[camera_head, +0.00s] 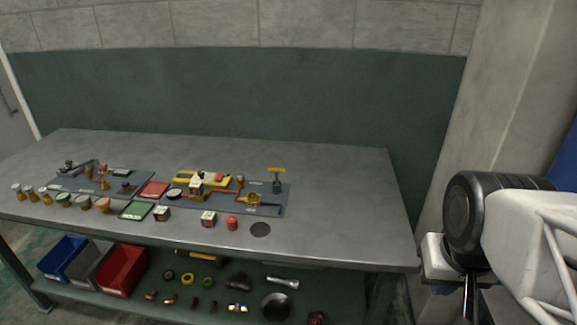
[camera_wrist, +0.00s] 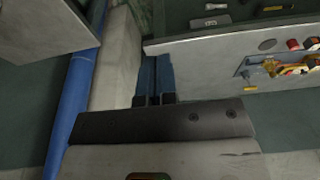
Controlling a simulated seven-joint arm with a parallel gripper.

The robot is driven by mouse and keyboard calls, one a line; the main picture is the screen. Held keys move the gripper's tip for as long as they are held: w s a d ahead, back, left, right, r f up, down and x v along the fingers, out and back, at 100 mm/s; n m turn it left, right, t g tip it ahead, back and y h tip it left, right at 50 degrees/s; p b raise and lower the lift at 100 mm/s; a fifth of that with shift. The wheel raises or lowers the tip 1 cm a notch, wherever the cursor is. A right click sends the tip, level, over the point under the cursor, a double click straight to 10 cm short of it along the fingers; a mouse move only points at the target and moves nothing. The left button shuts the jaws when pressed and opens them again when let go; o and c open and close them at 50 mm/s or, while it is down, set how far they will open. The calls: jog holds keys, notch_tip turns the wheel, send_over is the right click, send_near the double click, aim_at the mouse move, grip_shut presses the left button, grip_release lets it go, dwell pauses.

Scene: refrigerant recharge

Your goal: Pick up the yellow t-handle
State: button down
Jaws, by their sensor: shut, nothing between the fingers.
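The yellow t-handle (camera_head: 277,170) stands near the back right corner of the right grey mat (camera_head: 268,207) on the workbench, its yellow crossbar on top of a dark lower part. In the head view my arm is at the far right and the fingertips cannot be made out clearly.
Left of the t-handle are a yellow tool (camera_head: 203,179), brass fittings and small boxes. A black disc (camera_head: 260,229) and red cap (camera_head: 232,223) lie in front. The bench's right end (camera_head: 350,215) is clear. Bins (camera_head: 122,270) and loose parts fill the lower shelf.

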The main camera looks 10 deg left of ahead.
jog(key=c, duration=1)
grip_release()
jog(key=w+a+r+n, duration=0.2)
jog(key=w, duration=0.6)
jog(key=w+a+r+n, duration=0.3)
jog(key=w, duration=0.5)
jog(key=n+g, duration=0.3)
jog(key=n, duration=1)
send_over(278, 168)
notch_tip(278, 168, down, 15)
jog(key=shift+f, duration=0.1)
jog(key=shift+w+a+f, duration=0.15)
jog(key=shift+w+a, duration=0.05)
